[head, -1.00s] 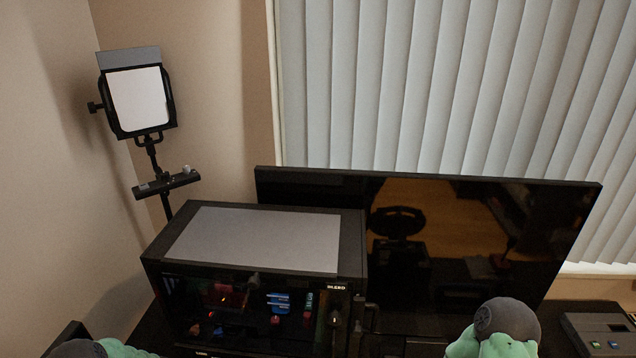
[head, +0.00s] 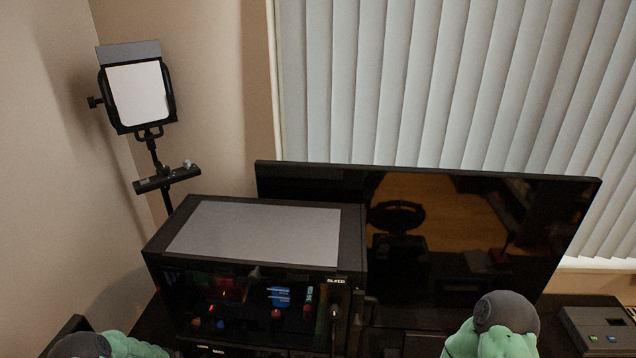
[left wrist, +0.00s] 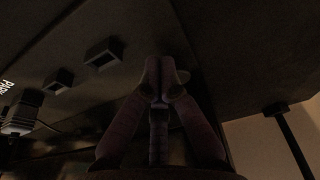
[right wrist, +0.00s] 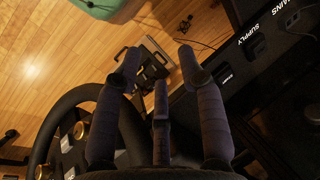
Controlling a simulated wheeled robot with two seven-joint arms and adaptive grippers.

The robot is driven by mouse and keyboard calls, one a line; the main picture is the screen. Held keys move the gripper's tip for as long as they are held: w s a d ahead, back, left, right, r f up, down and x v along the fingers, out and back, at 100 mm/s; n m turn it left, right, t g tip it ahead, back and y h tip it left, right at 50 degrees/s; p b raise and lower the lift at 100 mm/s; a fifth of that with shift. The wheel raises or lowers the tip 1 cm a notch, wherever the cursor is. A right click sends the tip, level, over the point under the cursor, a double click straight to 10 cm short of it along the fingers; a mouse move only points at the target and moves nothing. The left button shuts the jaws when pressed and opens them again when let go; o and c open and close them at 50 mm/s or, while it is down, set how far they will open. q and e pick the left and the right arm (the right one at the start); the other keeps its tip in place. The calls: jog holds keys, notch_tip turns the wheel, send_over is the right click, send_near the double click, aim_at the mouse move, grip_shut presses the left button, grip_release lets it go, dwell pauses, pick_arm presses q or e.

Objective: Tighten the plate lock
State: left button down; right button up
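In the left wrist view my left gripper (left wrist: 158,72) has its fingertips together, close to a dark panel surface. I see nothing clear between the tips, and the picture is very dark there. In the right wrist view my right gripper (right wrist: 160,62) is open and empty, its fingers spread beside the steering wheel (right wrist: 70,108). I cannot pick out the plate lock in any view. The head view shows only green and grey parts of my arms at its lower edge, not the grippers.
A black panel with white lettering (right wrist: 275,55) is at the right in the right wrist view, above wood floor (right wrist: 50,45). Small square switches (left wrist: 103,53) sit on the dark panel. The head view shows a computer case (head: 355,230), monitor (head: 480,230) and lamp (head: 138,95).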

pick_arm(q)
jog(key=shift+w+a+r+b, duration=0.15)
jog(key=shift+a+b, duration=0.4)
jog(key=shift+b, duration=0.15)
jog(key=shift+s+b, duration=0.25)
jog(key=shift+b, duration=0.05)
jog(key=shift+s+r, duration=0.1)
jog(key=shift+r, duration=0.15)
jog(key=p+v, duration=0.2)
jog(key=v, duration=0.1)
jog(key=w+p+v, duration=0.1)
jog(key=v, duration=0.1)
jog(key=shift+d+r+p, duration=0.15)
jog(key=shift+r+p, duration=0.05)
jog(key=shift+p, duration=0.2)
